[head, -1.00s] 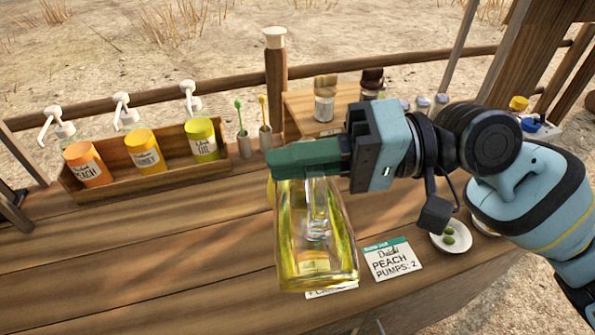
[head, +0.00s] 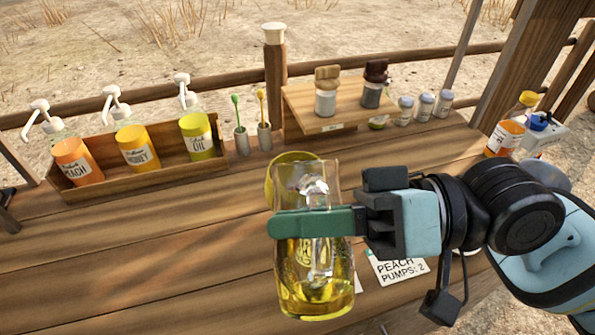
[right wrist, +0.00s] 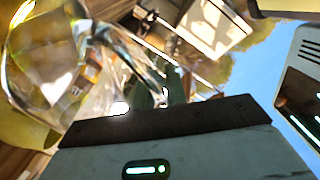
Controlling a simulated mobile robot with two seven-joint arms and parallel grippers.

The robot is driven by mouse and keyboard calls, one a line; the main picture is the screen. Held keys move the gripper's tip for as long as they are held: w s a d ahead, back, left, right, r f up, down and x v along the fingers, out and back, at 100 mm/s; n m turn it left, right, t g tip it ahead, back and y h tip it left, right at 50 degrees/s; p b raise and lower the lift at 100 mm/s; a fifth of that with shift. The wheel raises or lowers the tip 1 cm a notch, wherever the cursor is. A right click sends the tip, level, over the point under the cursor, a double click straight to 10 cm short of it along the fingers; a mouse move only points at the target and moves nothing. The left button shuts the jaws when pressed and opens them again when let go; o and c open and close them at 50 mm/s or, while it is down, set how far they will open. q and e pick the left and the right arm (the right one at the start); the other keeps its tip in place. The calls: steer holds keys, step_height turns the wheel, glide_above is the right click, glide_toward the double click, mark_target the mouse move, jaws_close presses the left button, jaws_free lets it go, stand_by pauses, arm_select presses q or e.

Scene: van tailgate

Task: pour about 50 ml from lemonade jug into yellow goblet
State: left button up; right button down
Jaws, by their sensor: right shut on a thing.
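The lemonade jug (head: 313,285) is clear glass with yellow liquid low inside, in the head view's middle. My right gripper (head: 318,222) is shut on it, its green fingers across the jug's upper half. The jug looks nearly upright. The yellow goblet (head: 283,162) is mostly hidden behind the jug; only its rim and left side show. I cannot tell the gap between them or how much the goblet holds. In the right wrist view clear glass (right wrist: 50,60) fills the left, close up. My left gripper is not in view.
A wooden rack (head: 110,183) with several pump bottles stands at the left. Two small holders with stirrers (head: 253,135) stand behind the goblet. A raised board (head: 335,120) with shakers is at the back. A card (head: 400,268) lies right of the jug. The left counter front is clear.

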steer(key=shift+r, duration=0.1)
steer(key=shift+s+f+n+b, duration=0.4)
steer(key=shift+f+n, duration=0.1)
steer(key=shift+f, duration=0.2)
steer(key=shift+s+d+f+n+b, duration=0.1)
steer(key=shift+s+f+n+b, duration=0.2)
steer(key=shift+f+n+b, duration=0.1)
